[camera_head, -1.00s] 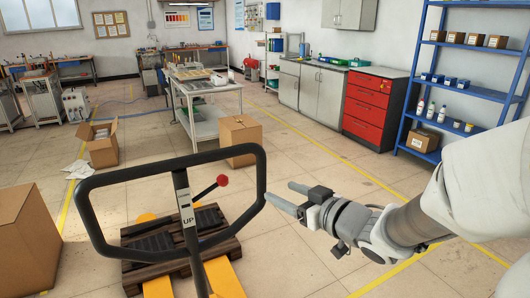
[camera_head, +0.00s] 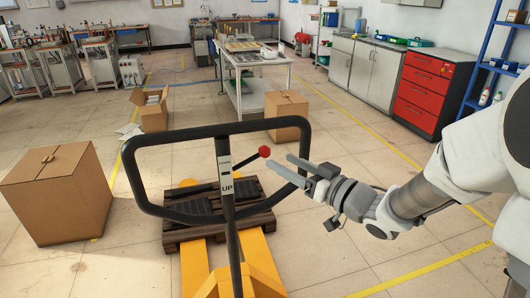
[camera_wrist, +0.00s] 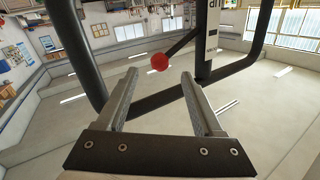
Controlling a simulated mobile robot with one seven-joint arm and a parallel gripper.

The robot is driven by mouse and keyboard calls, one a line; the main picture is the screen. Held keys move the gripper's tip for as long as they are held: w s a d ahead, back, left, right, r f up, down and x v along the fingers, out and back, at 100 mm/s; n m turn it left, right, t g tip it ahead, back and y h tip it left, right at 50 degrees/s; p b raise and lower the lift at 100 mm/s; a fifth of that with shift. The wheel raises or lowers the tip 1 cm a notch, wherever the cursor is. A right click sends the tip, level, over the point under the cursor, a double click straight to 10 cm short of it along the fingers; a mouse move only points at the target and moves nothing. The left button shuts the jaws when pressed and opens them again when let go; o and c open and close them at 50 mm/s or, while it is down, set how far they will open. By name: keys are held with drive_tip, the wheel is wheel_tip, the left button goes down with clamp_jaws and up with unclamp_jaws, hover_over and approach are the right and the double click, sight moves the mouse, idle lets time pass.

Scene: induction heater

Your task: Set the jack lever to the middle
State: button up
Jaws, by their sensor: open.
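The jack lever is a thin black rod with a red ball knob (camera_head: 264,152). It slants up and to the right from the upright post (camera_head: 228,205) of the pallet jack's handle, which bears an "UP" label. The black handle loop (camera_head: 140,182) frames it. My gripper (camera_head: 277,158) is open and empty, just right of the knob and pointing at it. In the wrist view the knob (camera_wrist: 160,62) shows between and slightly beyond the fingertips (camera_wrist: 159,73). I cannot tell whether a finger touches it.
The jack's yellow forks (camera_head: 195,268) sit at a wooden pallet (camera_head: 262,222). A large cardboard box (camera_head: 55,200) stands at left and a smaller one (camera_head: 286,118) behind. The loop's right bar (camera_head: 305,150) is close to my fingers. Floor at right is open.

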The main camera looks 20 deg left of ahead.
sight(266, 150)
drive_tip(key=x, duration=0.7)
drive_tip(key=shift+w+a, duration=0.1)
clamp_jaws()
drive_tip(key=shift+f, duration=0.2)
idle(1.0)
